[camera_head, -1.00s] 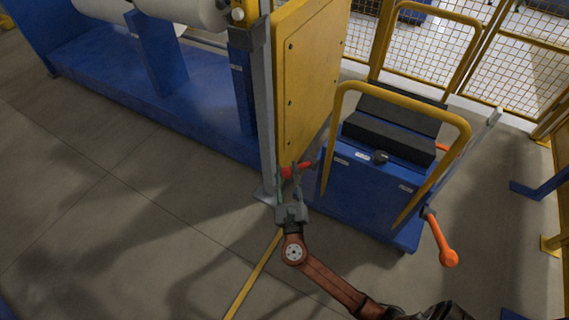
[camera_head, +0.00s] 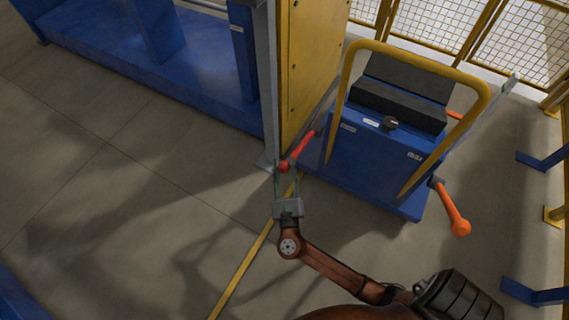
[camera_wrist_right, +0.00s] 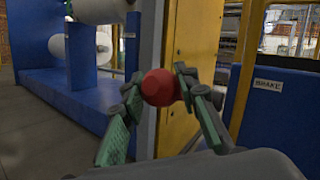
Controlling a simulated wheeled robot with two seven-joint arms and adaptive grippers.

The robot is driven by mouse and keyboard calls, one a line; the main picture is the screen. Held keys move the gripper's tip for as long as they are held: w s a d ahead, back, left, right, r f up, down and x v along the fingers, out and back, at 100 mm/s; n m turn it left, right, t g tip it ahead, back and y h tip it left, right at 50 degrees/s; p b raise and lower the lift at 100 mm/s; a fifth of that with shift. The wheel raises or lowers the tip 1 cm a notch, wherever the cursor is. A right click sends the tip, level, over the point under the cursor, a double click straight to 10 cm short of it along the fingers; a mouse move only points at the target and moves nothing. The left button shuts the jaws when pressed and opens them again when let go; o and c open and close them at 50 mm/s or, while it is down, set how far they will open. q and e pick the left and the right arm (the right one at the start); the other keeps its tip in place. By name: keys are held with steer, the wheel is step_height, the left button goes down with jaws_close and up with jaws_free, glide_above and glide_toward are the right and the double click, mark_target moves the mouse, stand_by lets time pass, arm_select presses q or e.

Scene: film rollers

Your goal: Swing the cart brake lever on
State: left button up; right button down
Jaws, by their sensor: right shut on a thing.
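The blue cart (camera_head: 370,165) stands right of the yellow cabinet, with a yellow hoop handle (camera_head: 480,85) over it. A red lever (camera_head: 303,146) sticks out from its left side toward the lower left and ends in a round red knob. My right gripper (camera_head: 286,180) is shut on the red lever at this knob. In the right wrist view the red knob (camera_wrist_right: 160,87) sits between the green-padded fingers, in front of the grey post. A "BRAKE" label (camera_wrist_right: 268,85) shows on the cart there. My left gripper is out of view.
An orange lever (camera_head: 453,210) hangs at the cart's right side. The yellow cabinet (camera_head: 305,60) and grey post (camera_head: 267,90) stand close behind my right gripper. Mesh fencing (camera_head: 510,50) closes the back. Floor at the left is clear.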

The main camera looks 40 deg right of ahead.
steer(key=shift+s+a+f, duration=0.1)
steer(key=shift+a+f, duration=0.1)
steer(key=shift+f, duration=0.3)
steer(key=c, duration=1.8)
jaws_free()
steer(key=o, duration=0.3)
steer(key=shift+o, duration=0.2)
steer(key=shift+d+r, duration=0.1)
steer(key=shift+r, duration=0.05)
steer(key=v, duration=1.2)
